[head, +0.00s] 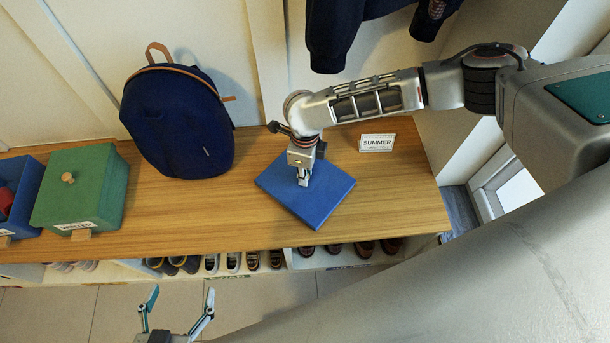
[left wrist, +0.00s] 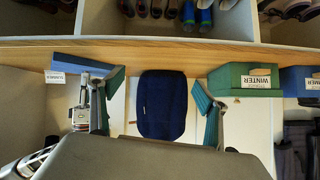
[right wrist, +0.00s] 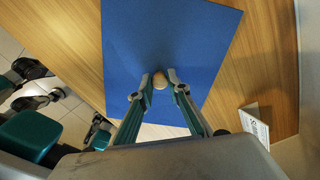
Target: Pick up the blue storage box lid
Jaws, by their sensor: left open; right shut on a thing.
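The blue storage box lid (head: 322,207) is a flat square panel with a small light wooden knob (right wrist: 160,81). It lies on or just above the right part of the wooden bench top; I cannot tell whether there is a gap beneath. My right gripper (head: 303,179) points down over it and is shut on the knob, with a finger on each side in the right wrist view (right wrist: 160,77). My left gripper (head: 181,298) is open and empty, low in front of the bench, away from the lid. The lid also shows edge-on in the left wrist view (left wrist: 80,64).
A dark blue backpack (head: 180,120) stands on the bench (head: 210,225), left of the lid. Further left are a green lidded box (head: 90,185) and an open blue box (head: 28,205) with something red inside. A SUMMER card (head: 377,142) stands behind the lid. Shoes fill cubbies below; clothes hang above.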

